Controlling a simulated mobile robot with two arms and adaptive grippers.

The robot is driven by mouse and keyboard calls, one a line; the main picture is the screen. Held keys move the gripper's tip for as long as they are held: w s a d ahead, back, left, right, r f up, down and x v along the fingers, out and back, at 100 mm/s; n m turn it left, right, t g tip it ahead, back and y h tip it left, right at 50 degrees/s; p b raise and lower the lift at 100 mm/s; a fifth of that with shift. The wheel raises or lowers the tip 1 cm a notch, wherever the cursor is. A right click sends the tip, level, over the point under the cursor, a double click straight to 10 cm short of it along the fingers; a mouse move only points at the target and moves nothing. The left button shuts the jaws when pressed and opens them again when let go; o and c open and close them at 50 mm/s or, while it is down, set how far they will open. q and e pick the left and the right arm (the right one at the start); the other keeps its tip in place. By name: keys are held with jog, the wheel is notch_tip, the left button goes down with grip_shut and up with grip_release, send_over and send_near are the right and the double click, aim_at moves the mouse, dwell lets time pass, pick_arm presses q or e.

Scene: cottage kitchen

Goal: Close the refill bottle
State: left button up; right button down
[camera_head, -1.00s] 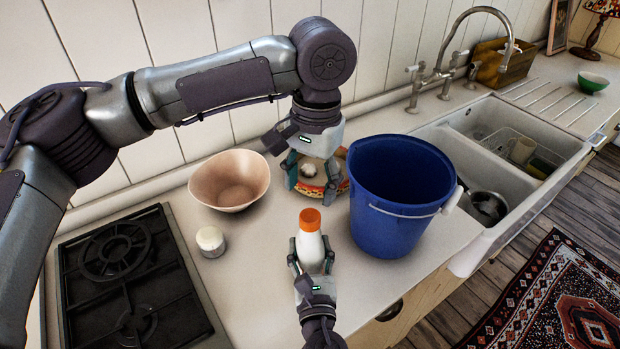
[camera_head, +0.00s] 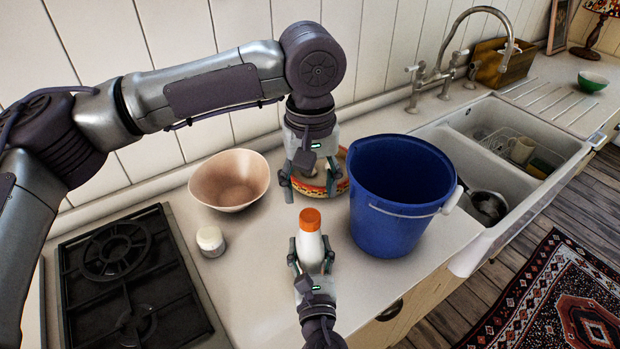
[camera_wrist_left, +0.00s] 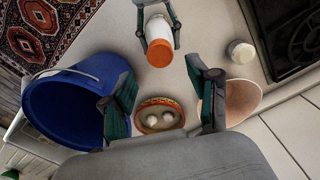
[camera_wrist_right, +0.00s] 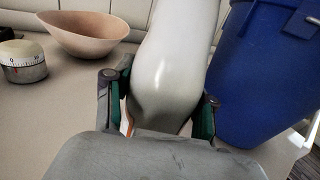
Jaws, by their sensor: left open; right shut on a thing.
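The white refill bottle (camera_head: 311,252) stands upright on the counter, with an orange cap (camera_head: 310,218) on its top. Whether the cap is tight cannot be told. My right gripper (camera_head: 310,254) is shut around the bottle's body from the front; the bottle also fills the middle of the right wrist view (camera_wrist_right: 173,75). My left gripper (camera_head: 309,190) is open and empty, pointing down just behind the bottle, above a patterned dish. In the left wrist view the orange cap (camera_wrist_left: 160,53) lies beyond the open fingers, apart from them.
A blue bucket (camera_head: 388,230) stands close on the right. A pink bowl (camera_head: 232,196) and a small white timer (camera_head: 210,241) are on the left, by the black hob (camera_head: 125,290). The patterned dish (camera_wrist_left: 160,129) holds white round things. The sink (camera_head: 560,150) is further right.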

aim_at(310, 215)
pick_arm(q)
notch_tip(310, 215, down, 7)
dwell(0.3)
